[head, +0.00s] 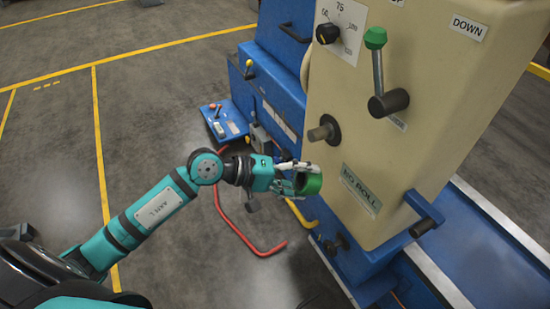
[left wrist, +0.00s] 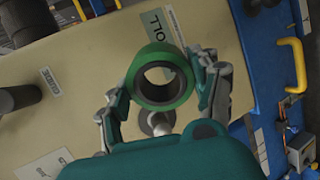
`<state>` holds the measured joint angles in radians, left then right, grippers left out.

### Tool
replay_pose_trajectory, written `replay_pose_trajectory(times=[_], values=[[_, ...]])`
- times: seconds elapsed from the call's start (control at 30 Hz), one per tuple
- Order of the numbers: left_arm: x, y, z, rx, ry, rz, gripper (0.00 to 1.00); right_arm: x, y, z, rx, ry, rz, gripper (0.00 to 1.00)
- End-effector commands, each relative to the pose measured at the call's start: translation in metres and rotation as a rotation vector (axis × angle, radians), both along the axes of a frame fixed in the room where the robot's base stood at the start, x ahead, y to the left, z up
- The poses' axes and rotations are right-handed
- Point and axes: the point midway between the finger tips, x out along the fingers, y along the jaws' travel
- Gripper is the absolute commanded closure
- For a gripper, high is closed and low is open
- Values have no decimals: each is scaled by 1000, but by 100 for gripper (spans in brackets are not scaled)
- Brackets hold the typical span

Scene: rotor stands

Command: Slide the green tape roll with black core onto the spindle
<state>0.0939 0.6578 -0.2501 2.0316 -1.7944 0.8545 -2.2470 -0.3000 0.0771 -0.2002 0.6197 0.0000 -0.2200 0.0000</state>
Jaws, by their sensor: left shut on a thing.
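The green tape roll (head: 312,184) with its black core is held in my left gripper (head: 300,178), which is shut on it. In the left wrist view the roll (left wrist: 182,92) sits between the two fingers, its open hole facing the camera. The spindle (head: 324,132) is a short metal peg on a dark round flange, sticking out of the beige machine face. It is bare. The roll is apart from it, below and slightly left in the head view. The spindle (left wrist: 160,124) also shows beyond the fingers in the left wrist view. My right gripper is not in view.
The beige machine housing (head: 400,150) carries a "NO ROLL" label (head: 361,190) below the spindle. A green-knobbed lever (head: 376,40) and a black dial (head: 327,33) are above it. A red bent bar (head: 240,235) lies below my forearm. Open floor is at left.

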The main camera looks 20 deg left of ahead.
Motion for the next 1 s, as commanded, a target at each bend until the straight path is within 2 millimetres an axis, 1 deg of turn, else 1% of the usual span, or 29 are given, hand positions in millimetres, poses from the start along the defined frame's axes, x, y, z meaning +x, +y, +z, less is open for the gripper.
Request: replay_pose_trajectory(times=[0.03,0.1,0.2,0.3,0.37,0.43,0.53,0.77,1.0], values=[[12,16,-4,-70,-39,77,66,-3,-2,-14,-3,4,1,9],[25,37,4,-132,-96,165,66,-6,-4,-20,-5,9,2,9],[38,64,13,-186,-156,260,66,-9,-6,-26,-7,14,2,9],[44,81,17,-211,-191,315,66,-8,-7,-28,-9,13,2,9],[46,86,19,-220,-202,332,66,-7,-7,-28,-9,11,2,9],[48,88,21,-224,-208,342,66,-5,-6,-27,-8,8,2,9],[52,86,22,-225,-209,343,66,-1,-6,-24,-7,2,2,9],[63,76,22,-224,-209,340,66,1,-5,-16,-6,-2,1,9],[77,66,19,-223,-208,340,66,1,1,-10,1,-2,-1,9]])
